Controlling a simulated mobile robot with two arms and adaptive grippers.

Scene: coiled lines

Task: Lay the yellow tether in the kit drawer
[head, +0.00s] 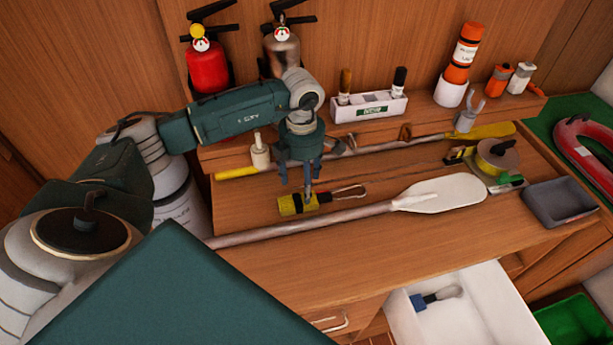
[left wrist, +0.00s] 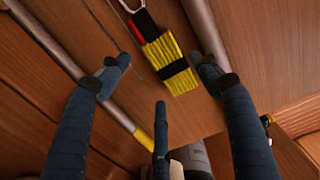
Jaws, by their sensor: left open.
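The yellow tether (head: 289,206) is a short folded bundle with a black band and a metal clip at its right end. It lies on the wooden bench between two long poles. In the left wrist view the tether (left wrist: 167,58) shows with black and red at its clip end. My left gripper (head: 303,182) is right over the tether, pointing down. Its fingers (left wrist: 160,78) are spread, with nothing between them held. A white drawer (head: 490,310), which looks like the kit drawer, stands open at the lower right. My right gripper is not in view.
A paddle (head: 440,193) lies in front of the tether and a yellow-ended pole (head: 400,143) behind it. The front bench surface is clear.

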